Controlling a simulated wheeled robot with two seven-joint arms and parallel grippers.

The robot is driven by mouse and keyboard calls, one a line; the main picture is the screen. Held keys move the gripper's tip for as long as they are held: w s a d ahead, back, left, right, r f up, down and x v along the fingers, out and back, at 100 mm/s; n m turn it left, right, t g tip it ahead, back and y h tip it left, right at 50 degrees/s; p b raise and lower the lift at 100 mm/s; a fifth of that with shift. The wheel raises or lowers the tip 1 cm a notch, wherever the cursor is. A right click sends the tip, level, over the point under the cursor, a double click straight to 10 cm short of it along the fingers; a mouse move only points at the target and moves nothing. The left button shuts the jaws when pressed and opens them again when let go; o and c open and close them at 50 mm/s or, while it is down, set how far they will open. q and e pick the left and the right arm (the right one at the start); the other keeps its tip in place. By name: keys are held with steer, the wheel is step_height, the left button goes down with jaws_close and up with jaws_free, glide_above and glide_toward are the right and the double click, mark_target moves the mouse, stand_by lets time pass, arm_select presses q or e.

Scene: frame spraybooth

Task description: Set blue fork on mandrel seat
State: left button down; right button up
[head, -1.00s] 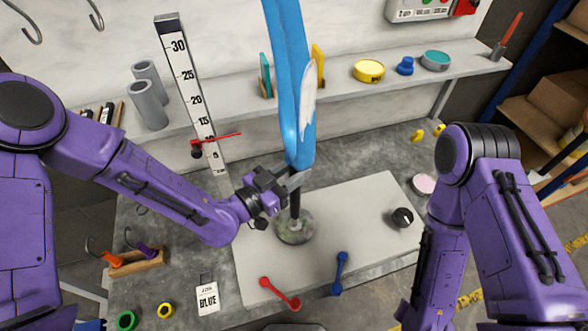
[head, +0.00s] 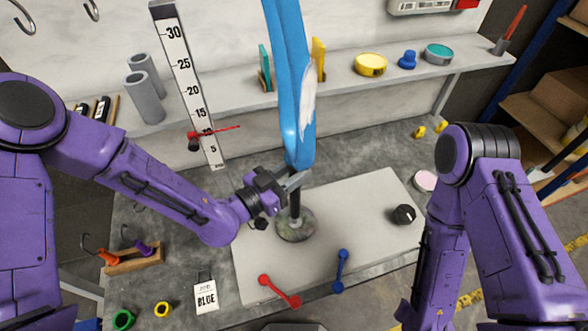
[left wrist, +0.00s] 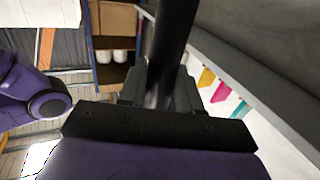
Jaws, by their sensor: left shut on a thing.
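The blue fork (head: 290,85) stands upright in the head view, its legs running up past the top edge and a pale patch on one side. A dark tube (head: 294,200) shows below its blue lower end. My left gripper (head: 291,181) is shut on this tube just under the blue part; the left wrist view shows the black tube (left wrist: 170,50) between the fingers. The round mottled mandrel seat (head: 296,227) is directly below, on the pale board. I cannot tell whether the tube touches it. My right arm is at the right; its gripper is out of view.
A red tool (head: 279,292) and a blue tool (head: 340,272) lie on the board's (head: 365,200) front part. A black knob (head: 404,214) sits at its right. A tall ruler (head: 188,85) with a red pointer stands left of the fork. A shelf (head: 215,105) runs behind.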

arm_select(q)
steer(key=shift+f+b, duration=1.9)
steer(key=shift+f, duration=0.05)
steer(key=c, duration=0.8)
jaws_free()
steer(key=shift+o, duration=0.5)
steer(key=shift+s+a, duration=0.1)
steer(key=b+v, duration=0.1)
steer(key=v, duration=0.9)
steer(key=shift+b, duration=0.4)
steer(key=shift+s, duration=0.1)
